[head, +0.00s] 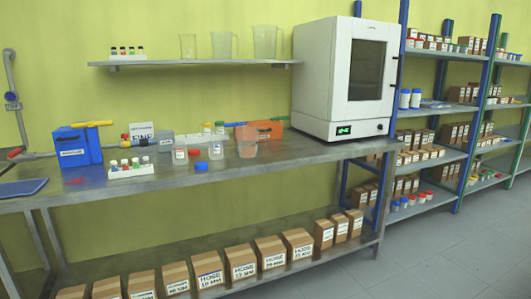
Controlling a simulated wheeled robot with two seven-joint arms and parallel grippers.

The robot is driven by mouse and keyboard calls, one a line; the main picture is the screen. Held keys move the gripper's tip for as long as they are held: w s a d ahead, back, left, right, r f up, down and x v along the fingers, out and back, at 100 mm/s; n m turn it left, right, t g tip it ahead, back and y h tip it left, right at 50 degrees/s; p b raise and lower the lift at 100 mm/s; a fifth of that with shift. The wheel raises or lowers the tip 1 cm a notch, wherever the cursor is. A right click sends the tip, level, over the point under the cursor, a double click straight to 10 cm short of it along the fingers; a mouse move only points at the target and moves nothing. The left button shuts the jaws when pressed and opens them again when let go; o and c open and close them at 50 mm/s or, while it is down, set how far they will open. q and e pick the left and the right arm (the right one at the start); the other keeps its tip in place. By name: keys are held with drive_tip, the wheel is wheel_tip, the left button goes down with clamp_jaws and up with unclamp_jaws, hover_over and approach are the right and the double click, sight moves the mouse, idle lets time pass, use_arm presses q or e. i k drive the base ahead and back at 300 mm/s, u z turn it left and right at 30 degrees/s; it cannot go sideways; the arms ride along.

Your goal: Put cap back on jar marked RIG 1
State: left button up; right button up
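Several small jars stand mid-bench: a clear jar with a white label (180,156) that appears to have no cap, and another pale jar (215,151). A blue cap or blue-topped low jar (201,167) sits in front of them. A small red cap-like piece (194,153) lies between the two jars. The labels are too small to read, so I cannot tell which jar is RIG 1. Neither of my grippers is in view.
A white oven (343,75) stands on the bench (300,152) at right. A clear beaker (247,140), a white vial rack (131,171), a blue box (78,147) and an orange box (262,131) surround the jars. The front bench edge is mostly clear.

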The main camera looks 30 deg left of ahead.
sight(216, 147)
drive_tip(key=u, duration=0.05)
drive_tip(key=i, duration=1.95)
drive_tip(key=u, duration=1.55)
drive_tip(key=i, duration=0.95)
drive_tip(key=u, duration=1.1)
